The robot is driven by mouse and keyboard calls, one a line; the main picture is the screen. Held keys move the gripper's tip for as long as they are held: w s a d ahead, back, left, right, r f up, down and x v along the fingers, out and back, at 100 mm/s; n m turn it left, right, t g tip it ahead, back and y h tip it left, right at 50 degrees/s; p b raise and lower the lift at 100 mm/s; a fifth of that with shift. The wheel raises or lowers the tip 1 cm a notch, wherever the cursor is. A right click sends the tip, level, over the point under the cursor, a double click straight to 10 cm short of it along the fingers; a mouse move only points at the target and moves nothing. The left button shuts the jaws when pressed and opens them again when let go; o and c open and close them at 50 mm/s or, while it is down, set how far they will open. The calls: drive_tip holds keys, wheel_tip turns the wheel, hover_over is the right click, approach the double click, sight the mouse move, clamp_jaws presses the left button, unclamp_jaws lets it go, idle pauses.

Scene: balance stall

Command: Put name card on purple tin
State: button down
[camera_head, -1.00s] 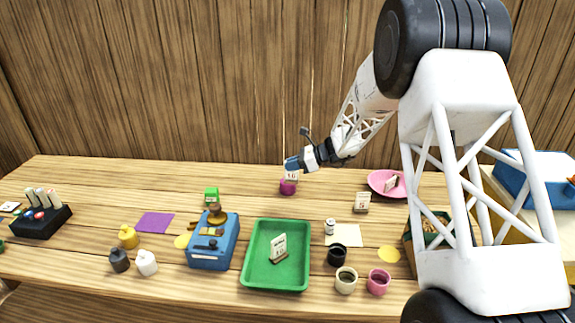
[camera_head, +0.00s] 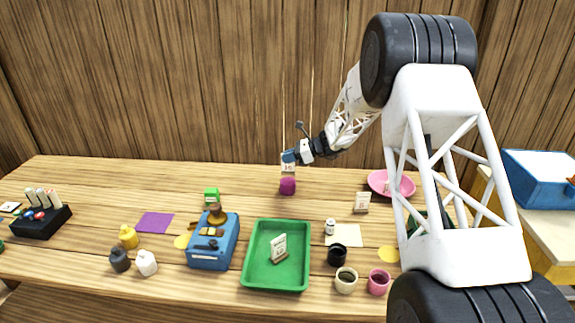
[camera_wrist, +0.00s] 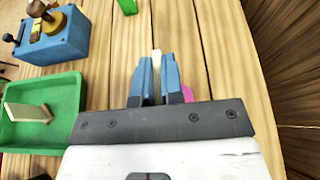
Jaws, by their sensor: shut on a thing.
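A small white card with dark print (camera_head: 288,168) is held in my gripper (camera_head: 289,157), which is shut on its upper part. The card is upright, directly above the purple tin (camera_head: 288,187) in the head view. I cannot tell whether its lower edge touches the tin or hangs just over it. In the wrist view, the pale card edge (camera_wrist: 157,63) shows between the blue fingertips of my gripper (camera_wrist: 155,78). A sliver of the purple tin (camera_wrist: 188,94) shows beside the right finger, and the rest is hidden.
A green tray (camera_head: 250,272) holds another card (camera_head: 278,248). A further card (camera_head: 361,202) stands near the pink plate (camera_head: 376,182). A blue machine (camera_head: 212,252) is at left of the tray. Several cups stand at front right. The table around the tin is clear.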

sight(288, 170)
drive_tip(key=shift+w+a+f, duration=0.1)
drive_tip(key=shift+w+f, duration=0.1)
drive_tip(key=shift+w, duration=0.25)
drive_tip(key=shift+f, duration=1.6)
drive_tip(key=shift+f, duration=0.1)
drive_tip(key=c, duration=1.3)
unclamp_jaws()
drive_tip(key=shift+o, duration=0.2)
drive_tip(key=shift+r, duration=0.2)
drive_tip(key=v, duration=1.2)
drive_tip(key=shift+f, duration=0.15)
